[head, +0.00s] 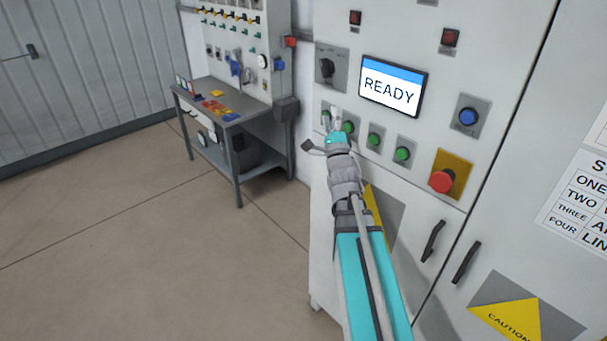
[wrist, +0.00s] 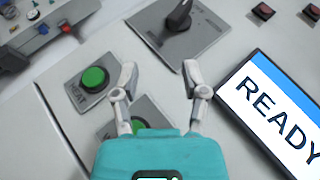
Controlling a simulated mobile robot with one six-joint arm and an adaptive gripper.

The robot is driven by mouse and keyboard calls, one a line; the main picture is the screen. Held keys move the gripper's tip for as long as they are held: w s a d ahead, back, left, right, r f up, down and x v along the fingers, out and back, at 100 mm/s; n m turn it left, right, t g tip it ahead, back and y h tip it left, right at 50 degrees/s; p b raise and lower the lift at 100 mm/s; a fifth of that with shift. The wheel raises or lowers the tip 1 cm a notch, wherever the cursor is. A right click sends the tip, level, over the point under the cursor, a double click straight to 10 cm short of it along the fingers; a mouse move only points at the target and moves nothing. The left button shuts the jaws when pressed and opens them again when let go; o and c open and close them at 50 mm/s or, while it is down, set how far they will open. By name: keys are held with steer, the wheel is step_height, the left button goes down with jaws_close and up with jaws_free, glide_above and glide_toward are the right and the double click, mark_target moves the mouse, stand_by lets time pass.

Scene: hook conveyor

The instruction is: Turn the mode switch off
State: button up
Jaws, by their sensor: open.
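The mode switch (head: 326,68) is a black rotary knob on a grey plate, at the upper left of the white control cabinet in the head view. It also shows at the top of the wrist view (wrist: 178,18), tilted in the picture, ahead of the fingers. My gripper (head: 335,115) is in front of the panel, below the switch, near the row of green buttons. In the wrist view the two fingers (wrist: 160,80) are apart with nothing between them, and the knob lies beyond their tips.
The READY screen (head: 391,86) is right of the switch. Green buttons (head: 402,154), a blue button (head: 468,116) and a red emergency button (head: 442,181) on yellow are on the same panel. A workbench (head: 228,116) stands to the left. The floor in front is clear.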

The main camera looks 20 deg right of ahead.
steer(key=w+a+f+n+g+y+b, duration=0.1)
steer(key=a+f+n+g, duration=0.2)
steer(key=f, duration=0.6)
steer(key=w+a+f+n+g+y+b, duration=0.1)
steer(key=a+f+n+g, duration=0.3)
steer(key=f+g, duration=0.3)
steer(key=shift+w+f+n, duration=0.2)
steer(key=shift+f+n, duration=0.6)
steer(key=shift+f, duration=0.4)
